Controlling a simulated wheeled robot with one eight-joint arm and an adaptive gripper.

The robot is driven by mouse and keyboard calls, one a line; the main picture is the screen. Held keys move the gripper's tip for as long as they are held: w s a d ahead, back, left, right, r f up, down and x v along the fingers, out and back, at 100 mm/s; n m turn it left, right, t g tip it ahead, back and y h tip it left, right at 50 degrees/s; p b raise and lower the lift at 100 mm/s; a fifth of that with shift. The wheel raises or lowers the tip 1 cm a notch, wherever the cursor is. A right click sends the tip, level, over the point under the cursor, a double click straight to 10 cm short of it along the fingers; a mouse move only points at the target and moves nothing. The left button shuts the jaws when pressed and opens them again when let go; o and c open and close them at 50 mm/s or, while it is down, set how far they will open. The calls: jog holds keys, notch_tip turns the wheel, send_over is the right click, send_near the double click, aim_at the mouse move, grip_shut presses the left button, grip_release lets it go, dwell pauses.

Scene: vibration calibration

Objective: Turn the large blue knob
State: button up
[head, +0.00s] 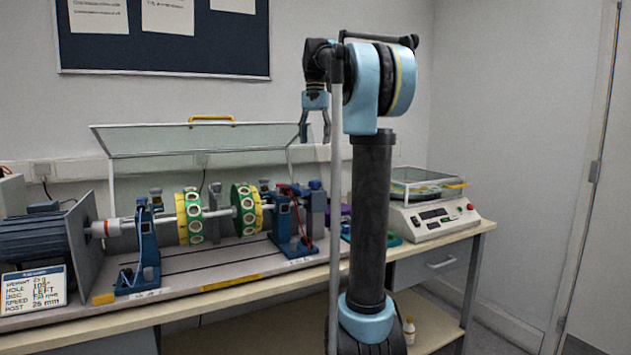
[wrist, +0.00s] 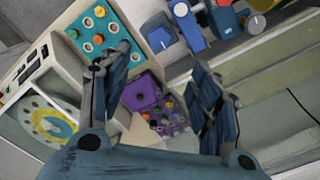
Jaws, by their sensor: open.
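My gripper (head: 315,128) is open and empty, hanging over the back of the bench with its fingers pointing down. In the wrist view my gripper (wrist: 160,62) has its two fingers wide apart. I cannot tell for sure which part is the large blue knob. My arm hides part of the bench in the head view.
A purple box (wrist: 143,94) of small coloured parts and a teal tray (wrist: 97,28) lie beneath the gripper. A white machine (head: 436,218) stands right on the bench. The rotor rig has green discs (head: 243,209), a clear raised cover (head: 210,139) and a motor (head: 40,242).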

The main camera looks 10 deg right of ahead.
aim_at(315, 181)
notch_tip(315, 181, down, 14)
jog(key=shift+f, duration=0.25)
dwell(0.3)
